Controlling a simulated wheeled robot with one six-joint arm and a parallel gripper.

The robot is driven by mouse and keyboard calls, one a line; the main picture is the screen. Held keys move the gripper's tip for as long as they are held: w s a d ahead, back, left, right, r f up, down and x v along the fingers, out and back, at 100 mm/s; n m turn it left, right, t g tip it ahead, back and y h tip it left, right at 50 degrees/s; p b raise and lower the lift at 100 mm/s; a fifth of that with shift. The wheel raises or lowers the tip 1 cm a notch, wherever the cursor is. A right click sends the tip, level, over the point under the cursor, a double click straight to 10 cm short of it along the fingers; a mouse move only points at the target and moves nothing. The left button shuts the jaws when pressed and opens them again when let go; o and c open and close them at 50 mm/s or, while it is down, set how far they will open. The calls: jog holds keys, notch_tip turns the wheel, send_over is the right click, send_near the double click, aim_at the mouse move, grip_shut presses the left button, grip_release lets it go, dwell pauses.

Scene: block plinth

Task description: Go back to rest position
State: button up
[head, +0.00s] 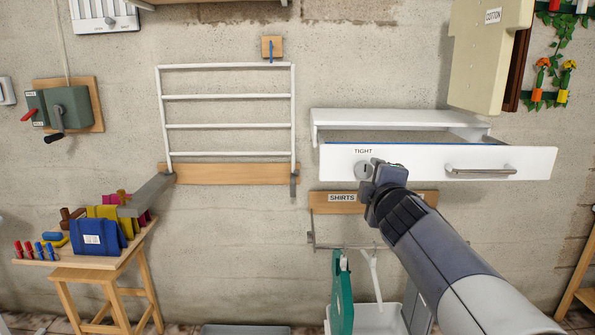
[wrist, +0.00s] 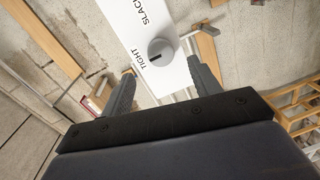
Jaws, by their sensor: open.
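My gripper (head: 378,181) is raised in front of the white drawer unit on the wall, close to its round grey knob (head: 364,170). The knob (wrist: 160,52) lies beyond the fingertips on a white panel (wrist: 137,27) marked "TIGHT" and "SLACK". I cannot tell whether any finger touches the knob. In the head view my arm covers part of the panel.
A white rack (head: 229,97) hangs at the middle. A "SHIRTS" board (head: 320,199) and a green hanging item (head: 341,295) are below the drawer. A cream box (head: 487,55) is upper right.

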aim_at(366, 171)
jog(key=s, duration=0.4)
jog(key=w, duration=1.1)
jog(key=shift+f, duration=0.3)
jog(key=shift+s+r+m+p, duration=0.1)
jog(key=shift+m+p, duration=0.05)
jog(key=shift+m, duration=0.45)
jog(key=shift+s+r+m+p, duration=0.1)
jog(key=shift+m+p, duration=0.05)
jog(key=shift+m, duration=0.45)
jog(key=m, duration=0.2)
jog(key=m+p, duration=0.1)
jog(key=m, duration=0.1)
jog(key=m+y+p, duration=0.1)
jog(key=m, duration=0.1)
jog(key=shift+d+f, duration=0.1)
jog(key=shift+f, duration=0.15)
jog(key=m+p, duration=0.1)
jog(key=m, duration=0.1)
jog(key=m+p, duration=0.1)
jog(key=m, duration=0.1)
jog(key=shift+m+t+y, duration=0.3)
jog(key=m+p, duration=0.1)
jog(key=m, duration=0.3)
jog(key=shift+f, duration=0.2)
